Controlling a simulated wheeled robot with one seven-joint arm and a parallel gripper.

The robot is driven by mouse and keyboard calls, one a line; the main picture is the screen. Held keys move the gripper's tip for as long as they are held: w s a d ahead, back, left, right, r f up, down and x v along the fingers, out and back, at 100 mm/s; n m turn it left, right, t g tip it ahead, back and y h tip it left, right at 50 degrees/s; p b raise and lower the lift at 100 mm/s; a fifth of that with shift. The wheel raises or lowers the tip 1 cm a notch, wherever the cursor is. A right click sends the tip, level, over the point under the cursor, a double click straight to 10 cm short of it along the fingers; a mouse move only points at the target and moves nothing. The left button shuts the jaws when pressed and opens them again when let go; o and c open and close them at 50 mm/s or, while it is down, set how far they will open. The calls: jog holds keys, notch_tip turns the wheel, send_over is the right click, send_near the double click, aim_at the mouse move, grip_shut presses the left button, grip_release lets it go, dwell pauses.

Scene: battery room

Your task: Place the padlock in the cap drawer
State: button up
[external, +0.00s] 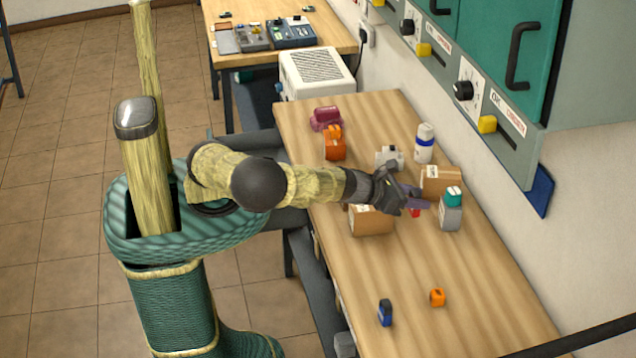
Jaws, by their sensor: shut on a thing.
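My gripper (416,203) is over the middle of the wooden bench, among several small items. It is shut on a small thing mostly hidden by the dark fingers. A bit of red (414,212) shows just below the fingers; I cannot tell whether it is part of the held thing. I cannot make out the padlock for certain. No open drawer can be identified; the bench's front side is seen steeply and partly hidden by my arm.
Brown boxes (370,221) stand around the gripper, with a grey item with a teal top (451,212) to its right. A white bottle (424,143) stands behind. A blue item (385,312) and an orange item (437,297) stand nearer. Wall cabinets (500,50) overhang the back right.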

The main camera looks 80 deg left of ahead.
jog(key=w+a+n+g+y, duration=0.1)
jog(key=w+a+n+y, duration=0.15)
jog(key=a, duration=1.05)
jog(key=w+a+n+g+y, duration=0.1)
jog(key=w+a+n+y, duration=0.2)
jog(key=a, duration=1)
jog(key=s+a+n+g+y+b, duration=0.1)
jog(key=s+a+n+g+y, duration=0.2)
jog(key=a, duration=0.9)
jog(key=s+a+n+g+y, duration=0.1)
jog(key=s+a+n+y, duration=0.15)
jog(key=s+a, duration=0.65)
jog(key=s+a+n+g+y+b, duration=0.15)
jog(key=s+a+n+g, duration=0.6)
jog(key=s+a, duration=1.75)
notch_tip(320, 180, down, 19)
jog(key=shift+d+m+y, duration=0.15)
jog(key=shift+m+y, duration=0.2)
jog(key=shift+y, duration=0.1)
jog(key=shift+s+f, duration=0.1)
